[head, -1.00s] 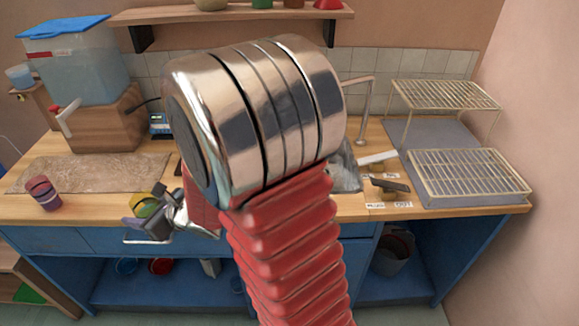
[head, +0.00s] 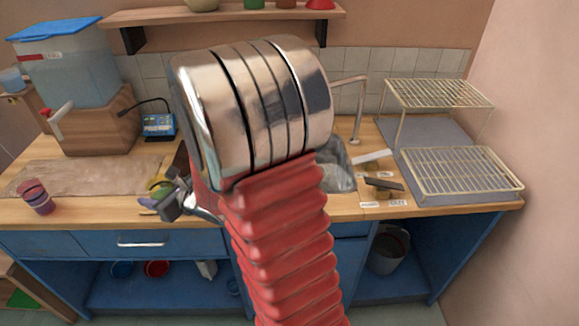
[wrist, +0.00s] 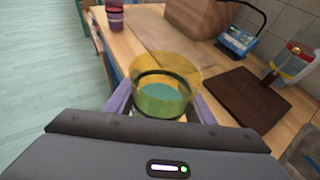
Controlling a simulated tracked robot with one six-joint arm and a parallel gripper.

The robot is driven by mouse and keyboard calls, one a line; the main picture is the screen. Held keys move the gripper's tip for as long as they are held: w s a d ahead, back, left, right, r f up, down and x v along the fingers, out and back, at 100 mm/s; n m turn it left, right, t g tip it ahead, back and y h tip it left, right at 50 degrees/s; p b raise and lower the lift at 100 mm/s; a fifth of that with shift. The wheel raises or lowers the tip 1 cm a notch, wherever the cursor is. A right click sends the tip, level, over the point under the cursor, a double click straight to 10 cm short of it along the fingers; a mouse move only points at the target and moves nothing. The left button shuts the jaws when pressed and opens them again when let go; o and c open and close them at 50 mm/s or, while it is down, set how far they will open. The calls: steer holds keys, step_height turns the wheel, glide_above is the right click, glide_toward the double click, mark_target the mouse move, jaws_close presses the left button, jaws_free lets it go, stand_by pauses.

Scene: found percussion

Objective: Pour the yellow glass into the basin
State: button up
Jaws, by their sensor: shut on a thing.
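The yellow glass (wrist: 166,84) is see-through, with a dark ring inside and a blue-green patch low in it; I cannot tell whether that is liquid. It stands about upright between the purple fingers of my gripper (wrist: 162,102), which is shut on it. In the head view the glass (head: 160,187) is partly hidden by my gripper (head: 162,204), near the counter's front edge, left of my arm. The basin (head: 338,180) is a grey sink in the counter, right of my arm, which hides much of it. The glass is apart from it.
A striped purple-red cup (head: 37,197) stands on the left counter. A water dispenser (head: 72,80) and a blue device (head: 160,126) stand behind. A dark brown board (wrist: 238,100) lies near the glass. A faucet (head: 357,108) and wire rack (head: 455,172) are at right.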

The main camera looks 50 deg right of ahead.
steer(key=s+d+m+h, duration=0.3)
steer(key=d+m+h, duration=0.25)
steer(key=d, duration=2.15)
steer(key=s+d+f+h, duration=0.2)
steer(key=d+f, duration=0.4)
steer(key=f, duration=0.1)
steer(key=shift+m+g, duration=0.3)
steer(key=shift+m, duration=0.15)
steer(key=shift+s+f+y, duration=0.15)
steer(key=shift+f+y, duration=0.05)
steer(key=shift+y, duration=0.05)
steer(key=shift+s+d+f+m+t+y+p, duration=0.15)
steer(key=shift+s+d+m+t+y, duration=0.3)
steer(key=shift+m, duration=0.4)
steer(key=shift+s+d+f+m+t+y+p, duration=0.1)
steer(key=shift+s+d+m+t+y, duration=0.1)
steer(key=shift+d+m+t, duration=0.5)
steer(key=shift+s+d+f+m+t+y+p, duration=0.15)
steer(key=shift+s+d+m+y, duration=0.2)
steer(key=shift+m, duration=0.7)
